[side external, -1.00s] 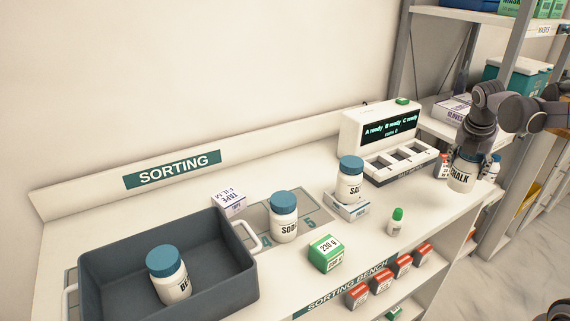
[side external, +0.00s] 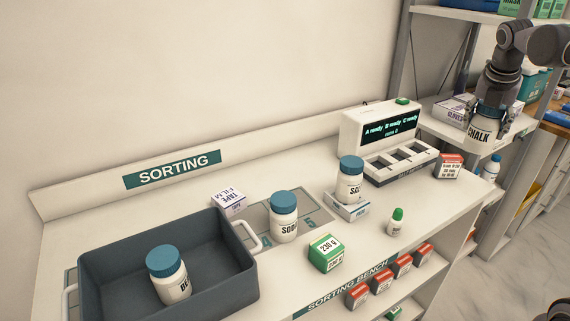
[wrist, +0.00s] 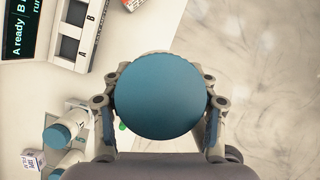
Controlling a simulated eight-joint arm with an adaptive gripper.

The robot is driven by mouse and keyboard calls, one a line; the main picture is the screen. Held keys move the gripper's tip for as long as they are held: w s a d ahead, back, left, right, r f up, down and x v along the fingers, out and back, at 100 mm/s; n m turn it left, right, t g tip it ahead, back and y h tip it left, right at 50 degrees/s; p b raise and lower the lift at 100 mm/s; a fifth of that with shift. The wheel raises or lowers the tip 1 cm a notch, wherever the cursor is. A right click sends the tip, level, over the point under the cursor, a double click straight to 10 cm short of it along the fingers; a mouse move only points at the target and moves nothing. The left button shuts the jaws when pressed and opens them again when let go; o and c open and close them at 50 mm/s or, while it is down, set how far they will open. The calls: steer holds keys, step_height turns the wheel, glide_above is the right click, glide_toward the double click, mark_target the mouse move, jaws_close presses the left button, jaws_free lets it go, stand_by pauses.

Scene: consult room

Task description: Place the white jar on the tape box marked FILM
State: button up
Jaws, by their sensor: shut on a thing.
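The white jar marked CHALK (side external: 479,134) is held upright in my gripper (side external: 488,126), above the right end of the bench. In the wrist view its round blue lid (wrist: 160,96) lies between the two fingers and hides most of the jar. The small white tape box marked FILM (side external: 230,203) stands on the bench at the left, just behind the grey bin, with nothing on it. My gripper is far to the right of it.
A jar marked SODA (side external: 284,222) stands right of the tape box. Another jar (side external: 350,185) stands on a flat box. The grey bin (side external: 215,293) holds a jar. A green box (side external: 325,253), a small green-capped bottle (side external: 396,222), a display machine (side external: 380,130) and a red-white box (side external: 449,166) also stand here.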

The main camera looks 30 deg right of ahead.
steer(key=w+a+r+n+t, duration=0.1)
steer(key=w+a+n, duration=0.1)
steer(key=w+a, duration=0.3)
steer(key=w+a+n, duration=0.2)
steer(key=w+a, duration=0.1)
steer(key=w, duration=0.4)
steer(key=n+t+y, duration=0.2)
steer(key=n+y, duration=0.2)
steer(key=n, duration=0.5)
glide_above(232, 202)
step_height(232, 202, down, 13)
steer(key=shift+s+f, duration=0.1)
steer(key=shift+f, duration=2.1)
steer(key=shift+f, duration=0.1)
